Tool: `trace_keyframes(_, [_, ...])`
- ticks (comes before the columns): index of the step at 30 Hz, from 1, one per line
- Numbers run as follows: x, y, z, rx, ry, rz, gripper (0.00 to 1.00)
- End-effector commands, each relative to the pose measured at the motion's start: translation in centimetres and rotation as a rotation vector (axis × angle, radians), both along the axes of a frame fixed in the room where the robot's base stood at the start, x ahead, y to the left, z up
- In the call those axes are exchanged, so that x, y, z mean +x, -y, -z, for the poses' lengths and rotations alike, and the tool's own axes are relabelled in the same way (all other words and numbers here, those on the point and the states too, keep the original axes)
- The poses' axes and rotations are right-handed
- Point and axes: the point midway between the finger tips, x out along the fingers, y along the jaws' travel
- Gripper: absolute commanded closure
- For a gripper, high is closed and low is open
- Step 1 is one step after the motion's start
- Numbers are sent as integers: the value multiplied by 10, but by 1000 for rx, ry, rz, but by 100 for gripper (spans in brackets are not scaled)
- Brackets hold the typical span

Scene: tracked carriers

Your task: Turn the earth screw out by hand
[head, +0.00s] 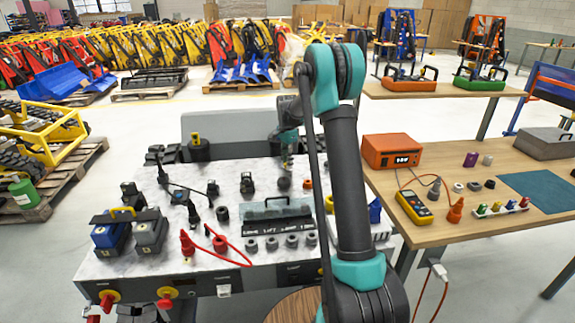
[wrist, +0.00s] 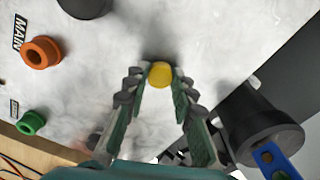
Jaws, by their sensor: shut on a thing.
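In the wrist view, my gripper (wrist: 161,82) points down at the pale marbled top of the carrier (wrist: 75,75). Its two green-padded fingers converge on a small round yellow knob (wrist: 161,74), one on each side, and are shut on it. The knob looks like the earth screw, but I see no label beside it. Its lower part and seat are hidden. In the head view, my gripper (head: 287,163) is low over the back part of the carrier top, and the yellow knob cannot be made out.
An orange ring (wrist: 41,52) beside a MAIN label and a green ring (wrist: 31,123) lie left in the wrist view. A black cylindrical part (wrist: 260,120) stands close right of my fingers. In the head view, a wooden bench (head: 480,225) with a yellow meter (head: 414,207) stands right.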

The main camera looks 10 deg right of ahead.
Motion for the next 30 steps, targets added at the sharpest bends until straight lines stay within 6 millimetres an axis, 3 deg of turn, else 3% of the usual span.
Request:
trace_keyframes(9, [0, 0, 0, 0, 0, -382, 96])
trace_keyframes(23, [0, 0, 0, 0, 0, -477, 96])
trace_keyframes(30, [0, 0, 0, 0, 0, -731, 96])
